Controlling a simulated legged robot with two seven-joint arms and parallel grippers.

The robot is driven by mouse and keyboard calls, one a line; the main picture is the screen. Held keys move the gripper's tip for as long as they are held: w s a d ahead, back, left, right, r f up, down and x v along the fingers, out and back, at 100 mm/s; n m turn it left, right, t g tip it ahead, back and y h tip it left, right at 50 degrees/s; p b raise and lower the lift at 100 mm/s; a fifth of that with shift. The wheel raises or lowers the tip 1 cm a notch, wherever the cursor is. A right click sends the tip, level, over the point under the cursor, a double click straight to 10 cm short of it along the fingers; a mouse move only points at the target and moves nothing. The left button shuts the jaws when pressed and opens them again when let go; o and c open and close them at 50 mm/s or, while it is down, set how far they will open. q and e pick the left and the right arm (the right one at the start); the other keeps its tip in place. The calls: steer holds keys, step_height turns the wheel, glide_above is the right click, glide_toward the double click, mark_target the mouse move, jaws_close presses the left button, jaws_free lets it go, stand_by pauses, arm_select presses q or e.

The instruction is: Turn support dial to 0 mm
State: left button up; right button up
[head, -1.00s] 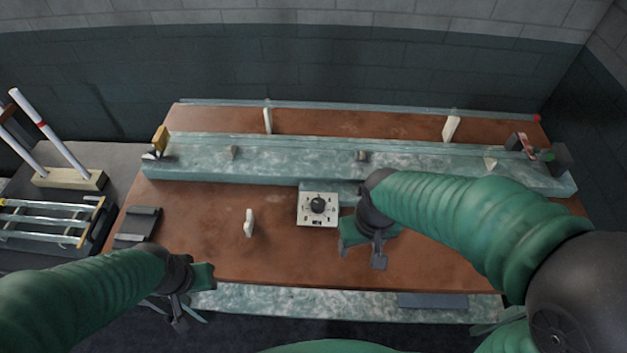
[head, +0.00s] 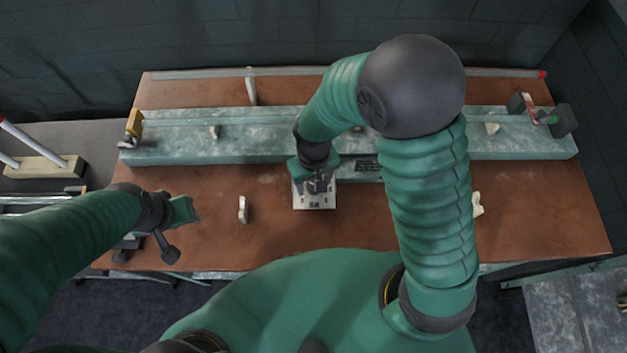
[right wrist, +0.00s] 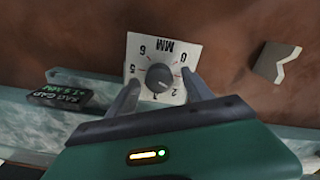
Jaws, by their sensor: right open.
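The support dial is a pale square plate (head: 314,204) on the brown bench in the head view, partly covered by my right gripper (head: 316,182). In the right wrist view the plate (right wrist: 144,47) shows "MM" and black numbers, among them 0, 2, 5 and 6. Its round dark knob (right wrist: 159,77) lies between the two fingers of my right gripper (right wrist: 162,80), which is open, with a gap visible around the knob. The knob's pointer setting is too small to read surely. My left gripper (head: 178,230) hangs over the bench's left part, apart from the dial.
A long green stone slab (head: 245,145) runs behind the dial. A black sign with green text (right wrist: 60,93) lies beside the dial. A pale notched block (head: 243,209) stands left of the dial, and another (head: 477,204) stands to the right. The bench's front middle is clear.

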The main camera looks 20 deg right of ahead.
steer(key=shift+w+f, duration=0.2)
steer(key=shift+f, duration=0.05)
steer(key=shift+s+d+r, duration=0.1)
steer(key=shift+s, duration=0.15)
steer(key=c, duration=0.4)
jaws_close()
